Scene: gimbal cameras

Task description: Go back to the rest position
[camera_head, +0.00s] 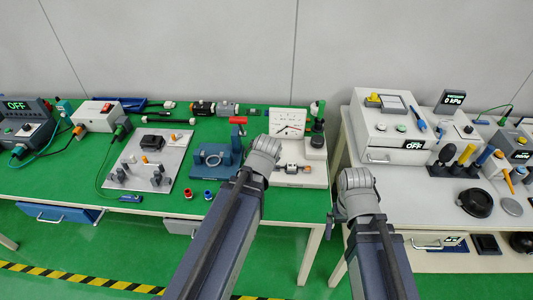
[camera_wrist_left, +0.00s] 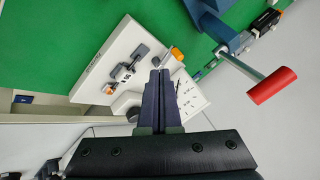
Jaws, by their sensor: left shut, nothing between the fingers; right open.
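My left arm comes up over the front edge of the green table in the head view, with its grey wrist beside the white gauge board. My left gripper (camera_wrist_left: 160,75) shows in the left wrist view, its two dark fingers shut together with nothing between them. The fingers overlap the white gauge panel (camera_wrist_left: 190,97) in that view. My right gripper (camera_head: 356,180) is in front of the gap between the two tables in the head view. It is open, though its fingers are hard to make out.
The green table (camera_head: 75,185) carries a plate with posts (camera_head: 150,160), a blue vise-like fixture (camera_head: 215,160) and a gauge board (camera_head: 288,122). The right table holds a white box (camera_head: 385,125) and several tools. A red-handled lever (camera_wrist_left: 272,86) sticks out near my left gripper.

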